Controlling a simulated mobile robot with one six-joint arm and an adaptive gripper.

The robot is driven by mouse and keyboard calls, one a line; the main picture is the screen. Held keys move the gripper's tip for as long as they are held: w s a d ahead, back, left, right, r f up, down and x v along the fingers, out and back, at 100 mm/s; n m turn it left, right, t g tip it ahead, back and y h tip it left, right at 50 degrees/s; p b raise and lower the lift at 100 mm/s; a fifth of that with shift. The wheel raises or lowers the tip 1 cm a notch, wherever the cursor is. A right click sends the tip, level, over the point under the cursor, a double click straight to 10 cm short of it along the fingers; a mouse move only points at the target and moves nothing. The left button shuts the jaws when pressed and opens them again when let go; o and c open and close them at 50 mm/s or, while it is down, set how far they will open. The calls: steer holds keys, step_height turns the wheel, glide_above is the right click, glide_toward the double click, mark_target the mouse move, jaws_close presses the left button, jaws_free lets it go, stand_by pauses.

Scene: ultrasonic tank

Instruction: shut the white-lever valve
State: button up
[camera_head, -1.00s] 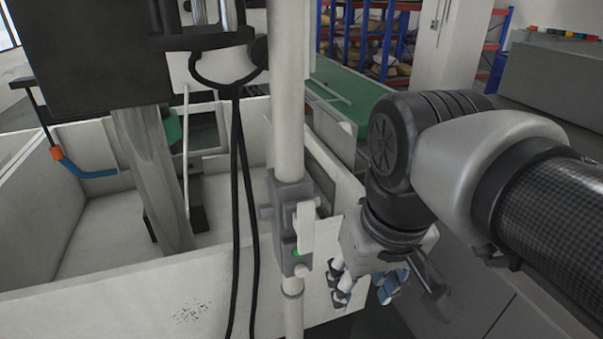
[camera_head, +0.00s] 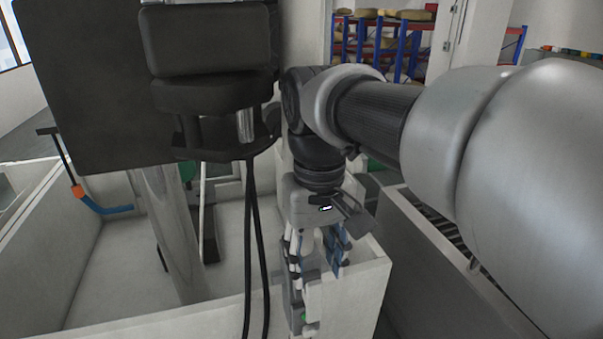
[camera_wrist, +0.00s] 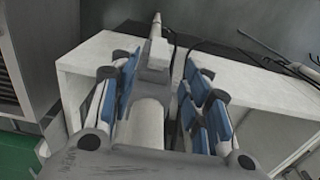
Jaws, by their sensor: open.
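The valve is a grey body (camera_head: 292,302) on an upright white pipe, with a white lever (camera_head: 313,299) on its right side and a small green spot below. My gripper (camera_head: 316,262) points down at the valve's upper part and partly hides it. In the wrist view, my gripper (camera_wrist: 158,70) is open, with blue pads on both sides. The white pipe (camera_wrist: 145,122) lies between the fingers, and a pale block (camera_wrist: 157,52), seemingly the lever, shows near the fingertips. I cannot tell whether any pad touches the valve.
A white-walled tank (camera_head: 350,300) stands around and behind the pipe. Black cables (camera_head: 255,240) hang just left of the valve. A blue-and-orange hooked tool (camera_head: 90,200) hangs at the tank's left. Shelves (camera_head: 385,45) stand far behind.

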steer(key=b, duration=0.2)
glide_above(313, 320)
steer(key=f, duration=1)
steer(key=shift+w+f, duration=0.2)
steer(key=shift+w, duration=0.15)
jaws_close()
